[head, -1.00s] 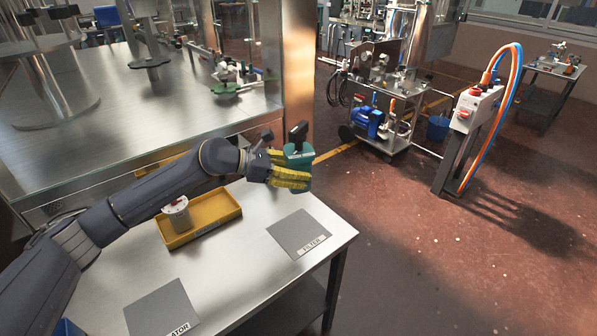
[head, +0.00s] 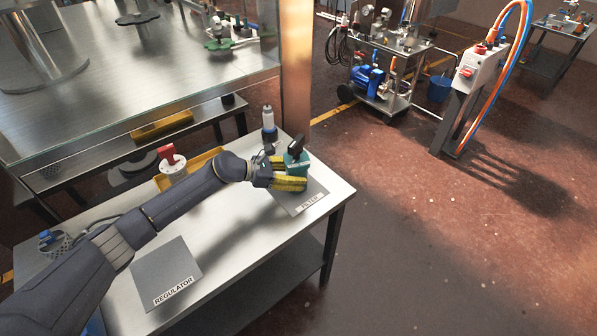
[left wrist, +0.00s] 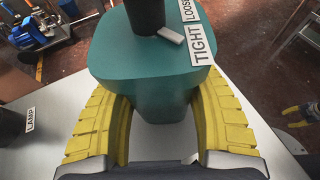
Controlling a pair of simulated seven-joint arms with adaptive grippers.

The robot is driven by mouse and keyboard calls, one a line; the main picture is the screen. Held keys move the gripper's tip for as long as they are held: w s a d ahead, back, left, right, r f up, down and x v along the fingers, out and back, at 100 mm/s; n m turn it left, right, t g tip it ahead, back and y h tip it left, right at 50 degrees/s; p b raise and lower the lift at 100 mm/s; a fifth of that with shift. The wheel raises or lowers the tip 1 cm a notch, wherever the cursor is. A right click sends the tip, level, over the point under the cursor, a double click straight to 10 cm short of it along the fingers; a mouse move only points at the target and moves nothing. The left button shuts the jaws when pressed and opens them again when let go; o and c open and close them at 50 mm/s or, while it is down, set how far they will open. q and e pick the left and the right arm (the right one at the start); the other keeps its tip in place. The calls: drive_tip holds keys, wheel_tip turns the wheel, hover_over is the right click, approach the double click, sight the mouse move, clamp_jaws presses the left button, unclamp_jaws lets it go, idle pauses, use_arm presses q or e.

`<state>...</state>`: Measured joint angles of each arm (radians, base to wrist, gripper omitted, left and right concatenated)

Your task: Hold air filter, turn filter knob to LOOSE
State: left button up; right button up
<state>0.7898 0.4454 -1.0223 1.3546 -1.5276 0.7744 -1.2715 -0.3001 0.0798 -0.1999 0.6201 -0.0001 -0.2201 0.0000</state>
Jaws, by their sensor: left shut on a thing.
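The air filter is a teal block with a black knob on top. In the head view the filter (head: 297,166) is over the grey FILTER mat (head: 313,196); I cannot tell whether it touches it. My left gripper (head: 304,183) is shut around the filter's body. In the left wrist view the yellow fingers flank the teal body (left wrist: 150,62). The black knob (left wrist: 146,14) has a pale pointer (left wrist: 171,34) directed towards the TIGHT label (left wrist: 204,46); the LOOSE label (left wrist: 188,10) is beyond it. My right gripper (left wrist: 297,117) shows at the right edge, fingers apart and empty.
The REGULATOR mat (head: 166,272) lies bare at the bench front. A yellow tray (head: 208,160) holds a red-topped white part (head: 172,165). A white-and-black upright object (head: 268,121) stands behind the filter. A LAMP label (left wrist: 30,120) shows at left in the wrist view.

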use_arm(q)
drive_tip(key=shift+f, duration=0.25)
idle(0.6)
drive_tip(key=shift+f, duration=0.3)
drive_tip(key=shift+f, duration=0.3)
idle(0.8)
drive_tip(key=o, duration=1.4)
drive_tip(key=shift+f, duration=0.1)
drive_tip(key=shift+c, duration=0.2)
drive_tip(key=shift+c, duration=0.5)
drive_tip(key=c, duration=1.3)
drive_tip(key=shift+o, duration=0.2)
